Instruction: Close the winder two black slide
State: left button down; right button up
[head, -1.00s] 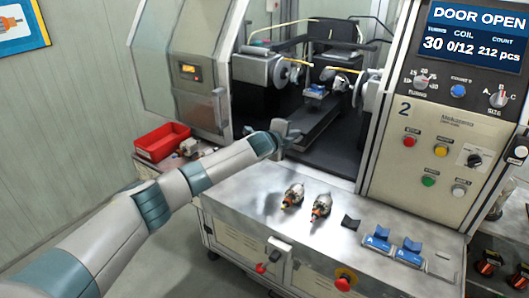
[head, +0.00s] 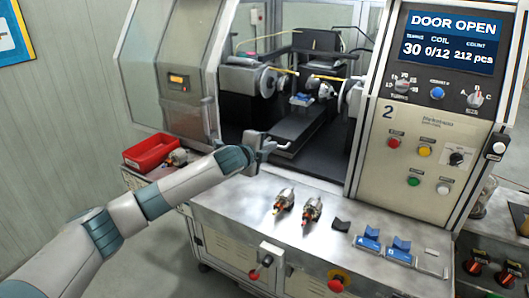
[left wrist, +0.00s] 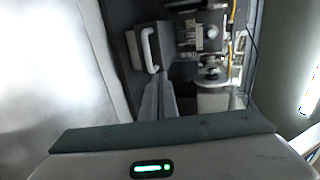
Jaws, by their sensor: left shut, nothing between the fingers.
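The winder two black slide (head: 302,124) stands drawn out toward the front inside the open winder bay. A pale bar handle (head: 285,147) shows at its near end, and the handle also shows in the left wrist view (left wrist: 149,50). My left gripper (head: 268,143) is shut and empty at the bay's front, just left of the handle. In the left wrist view its grey fingers (left wrist: 158,98) point toward the slide, close to the handle's lower end. I cannot tell whether they touch it. My right gripper is not in view.
The winder door (head: 172,75) is open at the left. Two armatures (head: 284,200) lie on the metal bench (head: 232,208), with blue holders (head: 368,243) to their right. A red bin (head: 151,152) stands at the left. The control panel (head: 432,150) rises at the right.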

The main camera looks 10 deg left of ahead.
pick_arm(q)
jog(key=b+v, duration=0.1)
jog(key=v, duration=0.3)
jog(key=shift+w, duration=0.1)
dwell(0.3)
jog(key=shift+f, duration=0.1)
